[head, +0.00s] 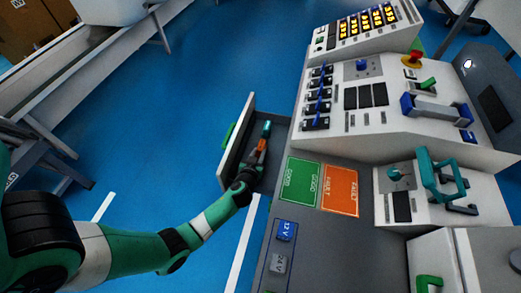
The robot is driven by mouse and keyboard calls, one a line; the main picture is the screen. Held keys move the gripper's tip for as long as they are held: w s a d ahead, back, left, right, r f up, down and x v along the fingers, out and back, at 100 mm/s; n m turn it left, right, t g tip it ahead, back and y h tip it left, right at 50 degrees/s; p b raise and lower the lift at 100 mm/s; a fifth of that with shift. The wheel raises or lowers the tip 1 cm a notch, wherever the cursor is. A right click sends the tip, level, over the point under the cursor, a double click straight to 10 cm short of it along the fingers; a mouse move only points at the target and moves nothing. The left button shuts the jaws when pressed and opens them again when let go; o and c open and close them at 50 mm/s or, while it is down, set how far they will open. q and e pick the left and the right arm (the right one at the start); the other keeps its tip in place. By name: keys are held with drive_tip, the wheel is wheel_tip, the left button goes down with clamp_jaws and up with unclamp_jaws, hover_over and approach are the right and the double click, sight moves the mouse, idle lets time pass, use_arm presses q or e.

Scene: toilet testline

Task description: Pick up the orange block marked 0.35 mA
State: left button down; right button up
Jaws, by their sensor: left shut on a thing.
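My left arm comes in from the left and reaches into the open grey drawer (224,170) at the console's left side. My left gripper (259,158) is inside it, shut on a small orange block (262,145). The block is partly hidden by the gripper, and its marking is too small to read. A small teal piece (267,128) shows just beyond the orange block, in the drawer. My right gripper is not in view.
The console (345,130) with switches, a red knob (412,60) and lit displays stands to the right. A green pad (300,182) and an orange pad (340,191) lie on its desk, near blue (285,231) and grey (279,263) blocks. Blue floor (160,120) is open left of the drawer.

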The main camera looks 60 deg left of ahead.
use_arm(q)
wheel_tip(320, 180, up, 10)
drive_tip(key=p, duration=0.6)
